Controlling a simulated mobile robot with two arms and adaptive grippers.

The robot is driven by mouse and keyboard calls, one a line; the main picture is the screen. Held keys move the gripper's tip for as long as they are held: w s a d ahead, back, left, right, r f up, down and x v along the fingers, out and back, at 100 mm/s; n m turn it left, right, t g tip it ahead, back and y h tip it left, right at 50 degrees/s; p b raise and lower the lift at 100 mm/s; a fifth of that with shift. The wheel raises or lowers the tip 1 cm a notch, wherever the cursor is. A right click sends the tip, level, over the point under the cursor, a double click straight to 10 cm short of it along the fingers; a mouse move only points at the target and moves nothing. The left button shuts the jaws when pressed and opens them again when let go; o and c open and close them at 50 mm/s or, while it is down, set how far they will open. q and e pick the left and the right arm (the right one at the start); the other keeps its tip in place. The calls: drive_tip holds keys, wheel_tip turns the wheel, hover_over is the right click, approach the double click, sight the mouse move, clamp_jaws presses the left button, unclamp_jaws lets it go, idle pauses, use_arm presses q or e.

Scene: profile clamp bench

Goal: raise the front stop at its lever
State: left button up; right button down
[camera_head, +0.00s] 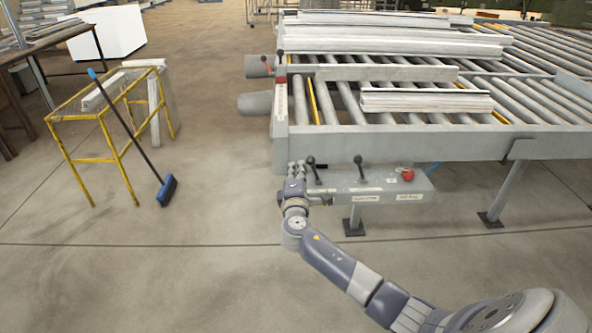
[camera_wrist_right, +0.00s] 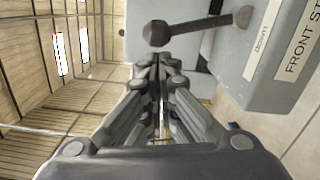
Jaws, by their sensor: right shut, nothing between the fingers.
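The front stop lever is a dark rod with a round black knob (camera_head: 311,160) on the left part of the grey control box (camera_head: 385,188). In the right wrist view its knob (camera_wrist_right: 157,33) lies just beyond my fingertips, with the rod running right to the box. The box there carries labels reading "(down)" and "FRONT ST", cut off by the frame. My right gripper (camera_head: 297,166) is just left of the lever. In the right wrist view its fingers (camera_wrist_right: 158,60) are together and empty; whether they touch the knob I cannot tell. My left gripper is out of view.
A second black-knobbed lever (camera_head: 358,160) and a red button (camera_head: 407,175) are on the same box. The roller bench (camera_head: 420,146) rises behind, with profiles (camera_head: 425,100) on it. A yellow frame (camera_head: 98,112) and a broom (camera_head: 167,188) stand left. Floor between is clear.

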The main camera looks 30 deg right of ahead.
drive_tip(key=shift+s+d+r+m+b, duration=0.2)
drive_tip(key=shift+d+r+m+b, duration=0.1)
drive_tip(key=shift+m, duration=0.3)
drive_tip(key=shift+d+r, duration=0.1)
drive_tip(key=m, duration=0.1)
drive_tip(key=s+d+r+m+b, duration=0.1)
drive_tip(key=shift+d+m, duration=0.25)
drive_tip(key=shift+m, duration=0.15)
drive_tip(key=shift+s+d+r+m+b, duration=0.15)
drive_tip(key=shift+s+d+m+b, duration=0.1)
drive_tip(key=shift+d+m, duration=0.2)
drive_tip(key=shift+s+d+r+m+b, duration=0.15)
drive_tip(key=shift+s+d+m, duration=0.15)
drive_tip(key=shift+m, duration=0.25)
drive_tip(key=shift+s+d+r+m, duration=0.1)
drive_tip(key=shift+s+d+m, duration=0.1)
drive_tip(key=shift+d+m, duration=0.3)
drive_tip(key=shift+s+d+r+m, duration=0.1)
drive_tip(key=shift+s+d+m, duration=0.15)
drive_tip(key=shift+m, duration=0.35)
drive_tip(key=shift+w+r, duration=0.1)
